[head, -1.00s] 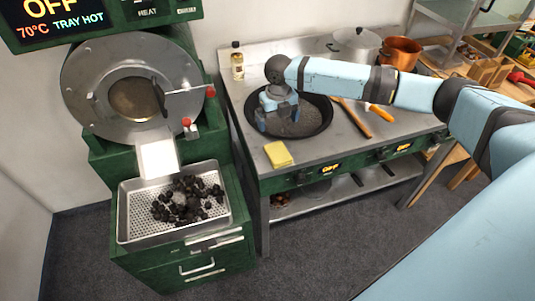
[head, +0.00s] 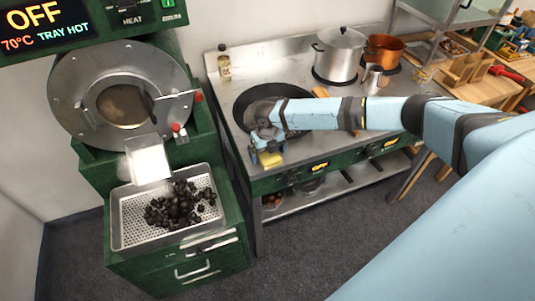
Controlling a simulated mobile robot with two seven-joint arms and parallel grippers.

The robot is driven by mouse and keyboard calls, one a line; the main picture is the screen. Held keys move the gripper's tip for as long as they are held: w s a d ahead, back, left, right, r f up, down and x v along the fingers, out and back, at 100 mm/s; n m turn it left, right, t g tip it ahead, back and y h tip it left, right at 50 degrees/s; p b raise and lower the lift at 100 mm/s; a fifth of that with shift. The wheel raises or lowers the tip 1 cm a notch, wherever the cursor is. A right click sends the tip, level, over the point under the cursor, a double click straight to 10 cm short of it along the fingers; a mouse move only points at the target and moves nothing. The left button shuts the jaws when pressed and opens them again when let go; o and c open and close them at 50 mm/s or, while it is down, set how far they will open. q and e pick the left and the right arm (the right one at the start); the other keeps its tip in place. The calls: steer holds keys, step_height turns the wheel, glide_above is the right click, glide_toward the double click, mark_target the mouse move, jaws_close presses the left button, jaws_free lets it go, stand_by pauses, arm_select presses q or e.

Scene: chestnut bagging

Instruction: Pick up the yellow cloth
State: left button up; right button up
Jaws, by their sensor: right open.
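The yellow cloth (head: 270,159) lies on the front left edge of the steel stove top (head: 226,92), in front of the dark pan. My right gripper (head: 267,149) is right above the cloth and hides its back part. Its jaws are open and point down on either side of the cloth; I cannot tell whether they touch it. My left gripper does not show.
A dark pan (head: 244,104) stands behind my gripper, partly hidden by my arm. An oil bottle (head: 224,65), a steel pot (head: 339,54) and a copper pot (head: 385,48) stand further back. A perforated tray (head: 128,228) with dark chestnuts (head: 180,206) is at the left.

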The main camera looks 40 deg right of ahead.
mark_target(267, 153)
steer(key=c, duration=0.9)
step_height(267, 153, up, 20)
steer(key=shift+b, duration=0.85)
steer(key=shift+o, duration=0.7)
steer(key=shift+c, duration=0.4)
